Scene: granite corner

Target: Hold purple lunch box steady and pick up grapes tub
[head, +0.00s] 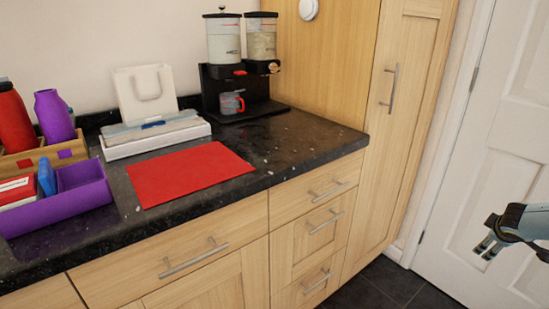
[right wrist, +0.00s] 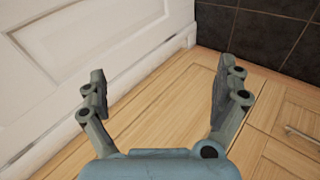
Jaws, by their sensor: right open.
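The purple lunch box (head: 75,209) sits at the left end of the black counter, partly cut off by the picture's left edge. A red item with a white label (head: 17,190) and a blue item (head: 46,177) stand in its left part. Its right compartment looks empty. I cannot make out a grapes tub. My right gripper (head: 486,246) is at the far right in front of the white door, well away from the box. In the right wrist view its two fingers (right wrist: 160,85) are spread with nothing between them. My left gripper is not in view.
A red mat (head: 189,173) lies right of the box. A wooden rack (head: 48,152) holds red and purple bottles. The counter's right end is clear.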

